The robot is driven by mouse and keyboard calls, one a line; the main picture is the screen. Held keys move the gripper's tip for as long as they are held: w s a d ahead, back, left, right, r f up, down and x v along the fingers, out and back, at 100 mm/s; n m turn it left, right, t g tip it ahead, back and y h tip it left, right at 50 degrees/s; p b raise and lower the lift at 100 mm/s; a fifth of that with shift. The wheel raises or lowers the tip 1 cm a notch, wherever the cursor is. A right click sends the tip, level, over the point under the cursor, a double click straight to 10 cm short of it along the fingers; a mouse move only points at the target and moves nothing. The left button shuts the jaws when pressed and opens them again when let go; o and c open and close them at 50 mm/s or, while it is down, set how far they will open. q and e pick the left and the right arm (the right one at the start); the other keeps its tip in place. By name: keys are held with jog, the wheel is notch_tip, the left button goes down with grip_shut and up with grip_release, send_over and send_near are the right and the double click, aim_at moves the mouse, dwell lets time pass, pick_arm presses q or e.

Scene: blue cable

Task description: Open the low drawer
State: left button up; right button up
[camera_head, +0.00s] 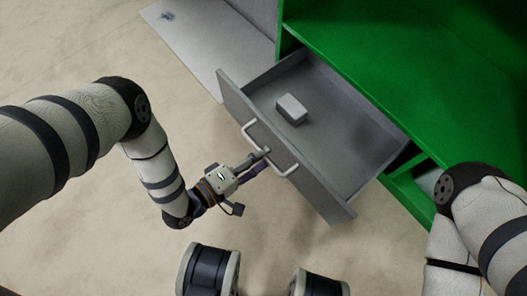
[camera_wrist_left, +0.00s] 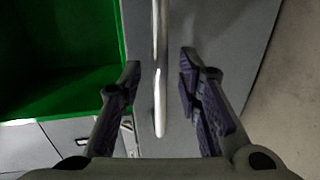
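The grey drawer (camera_head: 325,127) is pulled far out of the green cabinet. Its front panel (camera_head: 300,185) faces the lower left and carries a metal bar handle (camera_head: 282,169). My left gripper (camera_head: 260,160) is at this handle. In the left wrist view the bar (camera_wrist_left: 159,80) runs between the two spread fingers of my left gripper (camera_wrist_left: 160,75), with a gap on each side. The gripper looks open and around the handle without gripping it. My right arm shows at the right edge; its gripper is out of view.
A small pale box (camera_head: 291,109) lies inside the drawer. The green cabinet (camera_head: 400,50) fills the upper right. A light grey panel (camera_head: 205,45) sticks out at the upper left. The beige floor (camera_head: 60,60) to the left is clear.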

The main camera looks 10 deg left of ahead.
pick_arm(q)
jog(key=v, duration=1)
jog(key=shift+s, duration=0.15)
jog(key=shift+a, duration=0.1)
